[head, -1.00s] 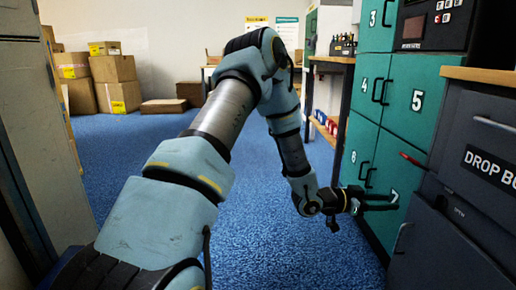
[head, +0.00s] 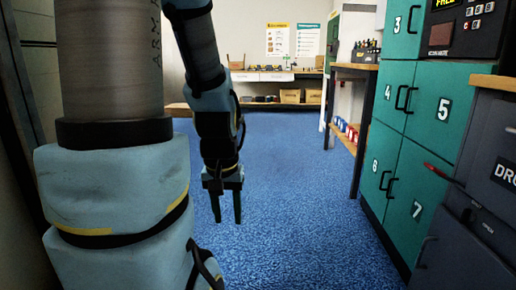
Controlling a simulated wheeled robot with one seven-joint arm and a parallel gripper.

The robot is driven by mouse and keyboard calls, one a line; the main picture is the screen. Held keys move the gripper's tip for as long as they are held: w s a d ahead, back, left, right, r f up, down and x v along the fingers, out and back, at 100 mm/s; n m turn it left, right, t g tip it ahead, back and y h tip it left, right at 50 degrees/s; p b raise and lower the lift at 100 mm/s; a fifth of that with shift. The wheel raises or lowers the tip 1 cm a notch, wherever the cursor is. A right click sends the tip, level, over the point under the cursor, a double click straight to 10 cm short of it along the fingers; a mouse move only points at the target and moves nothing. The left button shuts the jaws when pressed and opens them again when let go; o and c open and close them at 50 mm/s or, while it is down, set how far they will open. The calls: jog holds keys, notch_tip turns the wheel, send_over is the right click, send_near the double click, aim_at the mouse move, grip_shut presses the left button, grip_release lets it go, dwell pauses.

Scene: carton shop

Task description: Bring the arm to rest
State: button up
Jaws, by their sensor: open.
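My gripper (head: 229,212) hangs pointing down over the open blue floor in the head view, left of the middle. Its two dark fingers are apart with nothing between them. My arm comes down from the top left and fills much of the left side. The gripper is clear of the lockers and of the shelves.
Green numbered lockers (head: 418,142) and a dark drop box cabinet (head: 468,240) line the right side. A wood-topped shelf unit (head: 355,72) stands beyond them. A workbench (head: 285,76) with boxes is at the back. The blue floor (head: 300,190) between is clear.

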notch_tip(320, 180, up, 35)
jog(key=p, duration=3.3)
jog(key=shift+w+f+p, duration=0.15)
jog(key=shift+w+p, duration=0.15)
jog(key=shift+d, duration=0.1)
